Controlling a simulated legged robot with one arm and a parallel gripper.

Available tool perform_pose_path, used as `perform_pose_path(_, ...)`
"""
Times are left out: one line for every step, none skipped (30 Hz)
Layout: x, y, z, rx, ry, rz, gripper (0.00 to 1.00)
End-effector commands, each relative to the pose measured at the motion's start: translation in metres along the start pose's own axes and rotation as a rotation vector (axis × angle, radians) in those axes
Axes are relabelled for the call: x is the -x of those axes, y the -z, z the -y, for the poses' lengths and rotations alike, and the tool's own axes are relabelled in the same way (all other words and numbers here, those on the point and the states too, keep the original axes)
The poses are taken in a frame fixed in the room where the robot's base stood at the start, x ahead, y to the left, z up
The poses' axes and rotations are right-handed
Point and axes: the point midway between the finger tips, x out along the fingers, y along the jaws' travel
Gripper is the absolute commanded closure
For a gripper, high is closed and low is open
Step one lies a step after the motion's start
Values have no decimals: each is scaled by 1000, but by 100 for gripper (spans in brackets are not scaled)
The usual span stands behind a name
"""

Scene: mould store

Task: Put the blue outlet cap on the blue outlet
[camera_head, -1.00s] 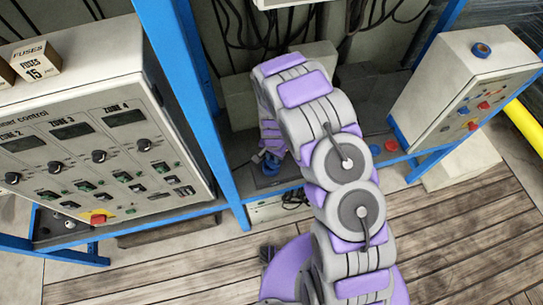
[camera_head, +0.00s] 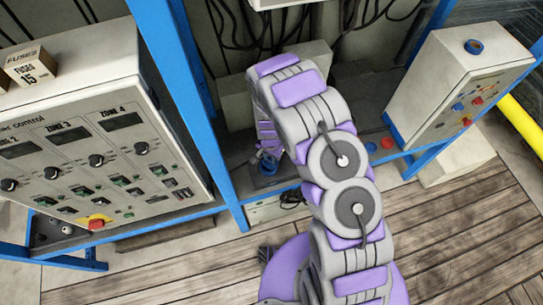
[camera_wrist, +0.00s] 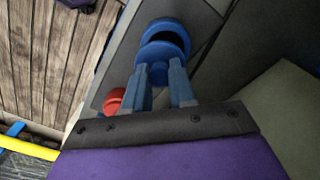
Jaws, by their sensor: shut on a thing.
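My gripper (camera_head: 267,162) reaches down to the grey shelf at the back, left of my arm. In the wrist view, its two blue-grey fingers (camera_wrist: 160,78) are shut on a blue part, which I take to be the blue outlet cap (camera_wrist: 158,72). Just beyond the fingertips, a wide blue round piece (camera_wrist: 165,32) lines up with it. Whether this is the blue outlet or more of the cap, and whether the two touch, I cannot tell. In the head view, my arm and fingers hide most of this spot.
A red round piece (camera_wrist: 113,101) is beside the fingers. Blue (camera_head: 370,147) and red (camera_head: 388,142) discs lie on the shelf right of my arm. A white control box (camera_head: 462,85) with a blue ring on top stands right, a control panel (camera_head: 100,120) left. Blue posts (camera_head: 170,70) flank my arm.

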Motion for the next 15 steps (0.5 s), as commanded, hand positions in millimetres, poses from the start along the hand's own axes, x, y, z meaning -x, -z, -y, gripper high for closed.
perform_pose_path(-1,0,1,1,0,0,100)
perform_pose_path(-2,-1,1,1,0,0,100)
perform_pose_path(-3,-1,1,1,0,0,100)
perform_pose_path(-3,-1,2,1,0,1,100)
perform_pose_path(-4,-1,2,1,0,0,100)
perform_pose_path(-5,-2,2,1,-1,1,100)
perform_pose_path(-5,-2,2,1,0,1,100)
perform_pose_path(-6,-2,2,1,0,1,100)
perform_pose_path(-7,-2,2,1,0,2,100)
perform_pose_path(-7,-2,2,1,0,2,100)
perform_pose_path(-8,-2,3,1,0,2,100)
perform_pose_path(-8,-2,3,1,1,2,100)
perform_pose_path(-9,-2,3,1,1,2,100)
perform_pose_path(-9,-2,3,1,1,2,100)
perform_pose_path(-10,-3,4,1,1,2,100)
